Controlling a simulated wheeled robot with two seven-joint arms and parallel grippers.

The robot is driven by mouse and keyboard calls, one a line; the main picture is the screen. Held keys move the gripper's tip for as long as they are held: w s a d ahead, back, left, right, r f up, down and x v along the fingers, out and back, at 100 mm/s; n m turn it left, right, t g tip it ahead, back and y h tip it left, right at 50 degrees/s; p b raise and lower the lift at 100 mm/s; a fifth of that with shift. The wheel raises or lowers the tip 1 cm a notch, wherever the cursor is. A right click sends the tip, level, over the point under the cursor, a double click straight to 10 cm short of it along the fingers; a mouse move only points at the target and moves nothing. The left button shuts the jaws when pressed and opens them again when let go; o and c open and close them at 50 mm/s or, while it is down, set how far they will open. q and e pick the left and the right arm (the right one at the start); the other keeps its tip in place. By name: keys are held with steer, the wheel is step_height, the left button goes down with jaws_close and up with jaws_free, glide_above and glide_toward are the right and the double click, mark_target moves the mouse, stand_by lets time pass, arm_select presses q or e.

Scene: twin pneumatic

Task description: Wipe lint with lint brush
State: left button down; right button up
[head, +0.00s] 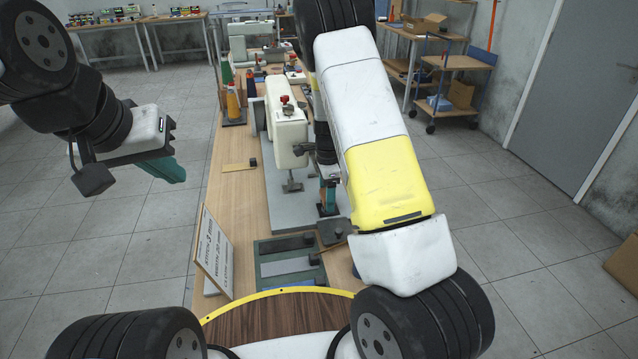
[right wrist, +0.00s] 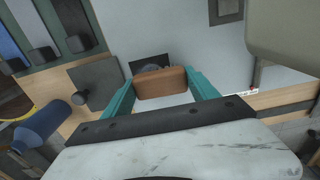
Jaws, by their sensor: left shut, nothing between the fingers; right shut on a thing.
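My right gripper (right wrist: 160,90) is shut on a brown block (right wrist: 161,83), which looks like the lint brush's handle, between its teal fingers. In the right wrist view a small dark patch (right wrist: 148,58) with a greyish smudge, possibly lint, lies on a pale grey surface (right wrist: 190,40) just beyond the block. I cannot tell whether the brush touches it. In the head view my right gripper (head: 328,192) is low over the bench, partly hidden by my arm. My left gripper (head: 168,172) is shut and empty, out to the left of the bench.
A white sewing machine (head: 288,130) stands on the grey plate (head: 285,208) beside my right gripper. A dark green tray (head: 262,247) with knobbed pieces and a dark square plate (head: 338,231) lie nearer. An upright sign (head: 217,248) stands at the bench's left edge. Orange cones (head: 233,103) stand farther back.

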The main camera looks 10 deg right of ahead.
steer(key=shift+w, duration=0.75)
steer(key=shift+w+r, duration=0.1)
steer(key=shift+w, duration=0.1)
steer(key=shift+s+f, duration=0.15)
steer(key=shift+s, duration=1.3)
steer(key=shift+s+f, duration=0.15)
steer(key=shift+s, duration=1.25)
steer(key=shift+s+f, duration=0.2)
steer(key=shift+s, duration=0.4)
steer(key=shift+r, duration=0.25)
steer(key=shift+c, duration=0.8)
steer(key=shift+w+r, duration=0.15)
steer(key=shift+r, duration=2.75)
steer(key=shift+c, duration=0.4)
steer(key=shift+r, duration=0.15)
